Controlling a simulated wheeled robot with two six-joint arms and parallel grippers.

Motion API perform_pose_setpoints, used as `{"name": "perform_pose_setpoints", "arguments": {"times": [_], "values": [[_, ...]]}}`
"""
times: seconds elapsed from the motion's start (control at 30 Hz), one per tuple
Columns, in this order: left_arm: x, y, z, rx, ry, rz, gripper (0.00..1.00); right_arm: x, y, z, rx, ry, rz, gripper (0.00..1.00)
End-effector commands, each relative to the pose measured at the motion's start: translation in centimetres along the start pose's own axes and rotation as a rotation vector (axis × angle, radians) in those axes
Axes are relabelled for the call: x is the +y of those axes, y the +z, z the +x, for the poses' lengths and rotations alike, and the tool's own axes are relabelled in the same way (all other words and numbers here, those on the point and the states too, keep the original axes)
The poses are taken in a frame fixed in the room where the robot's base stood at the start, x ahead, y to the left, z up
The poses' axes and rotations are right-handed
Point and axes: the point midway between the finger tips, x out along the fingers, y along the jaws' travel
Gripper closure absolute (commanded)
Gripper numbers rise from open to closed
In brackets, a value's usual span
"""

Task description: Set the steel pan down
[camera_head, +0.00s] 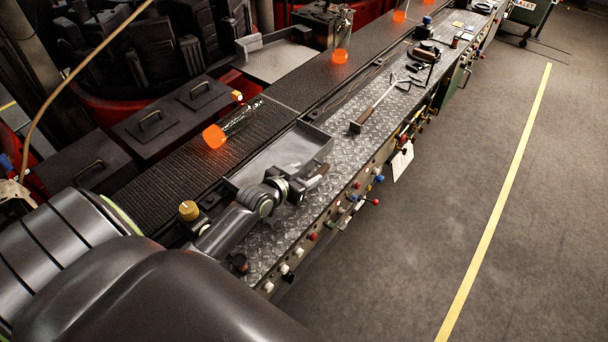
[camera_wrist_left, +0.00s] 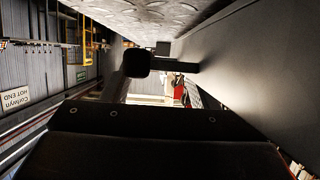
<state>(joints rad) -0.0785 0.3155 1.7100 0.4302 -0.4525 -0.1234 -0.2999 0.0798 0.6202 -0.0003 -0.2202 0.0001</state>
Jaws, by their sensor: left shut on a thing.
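The steel pan (camera_head: 290,150) is a shallow grey rectangular tray beside the conveyor, at the inner side of the diamond-plate ledge (camera_head: 350,150). My left gripper (camera_head: 312,182) is at the pan's near side and shut on it; the exact grip is partly hidden by the jaws. In the left wrist view a broad smooth grey surface, seemingly the pan (camera_wrist_left: 255,70), fills the right side, and the dark fingers (camera_wrist_left: 165,66) are beside it. Diamond plate (camera_wrist_left: 150,12) shows along the top there. Whether the pan touches the ledge I cannot tell. My right gripper is out of view.
A glowing orange-ended glass piece (camera_head: 215,135) lies on the dark conveyor (camera_head: 180,165). Long-handled tools (camera_head: 375,110) lie farther along the ledge. Knobs and levers (camera_head: 340,215) line its front. A brass knob (camera_head: 189,210) stands near my forearm. The floor (camera_head: 430,220) at right is clear.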

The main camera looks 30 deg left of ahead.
Motion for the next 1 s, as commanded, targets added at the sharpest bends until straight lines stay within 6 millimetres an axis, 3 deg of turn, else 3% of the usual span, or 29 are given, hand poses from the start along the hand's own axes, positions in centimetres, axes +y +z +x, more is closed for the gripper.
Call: {"name": "perform_pose_setpoints", "arguments": {"times": [0.47, 0.5, 0.6, 0.67, 1.0], "values": [[0.02, 0.65, 0.4, 0.007, -0.001, 0.004, 0.92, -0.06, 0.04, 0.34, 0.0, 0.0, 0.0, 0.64], [0.0, 0.82, 0.35, 0.001, -0.001, 0.001, 0.43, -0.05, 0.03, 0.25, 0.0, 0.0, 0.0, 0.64], [0.0, 0.79, 0.34, 0.001, -0.001, 0.001, 0.3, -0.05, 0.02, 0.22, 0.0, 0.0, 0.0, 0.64], [0.0, 0.79, 0.34, 0.001, -0.001, 0.001, 0.25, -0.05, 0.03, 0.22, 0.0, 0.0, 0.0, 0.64], [0.0, 0.39, 0.17, 0.001, -0.001, 0.001, 0.25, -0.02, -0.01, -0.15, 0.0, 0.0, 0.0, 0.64]]}}
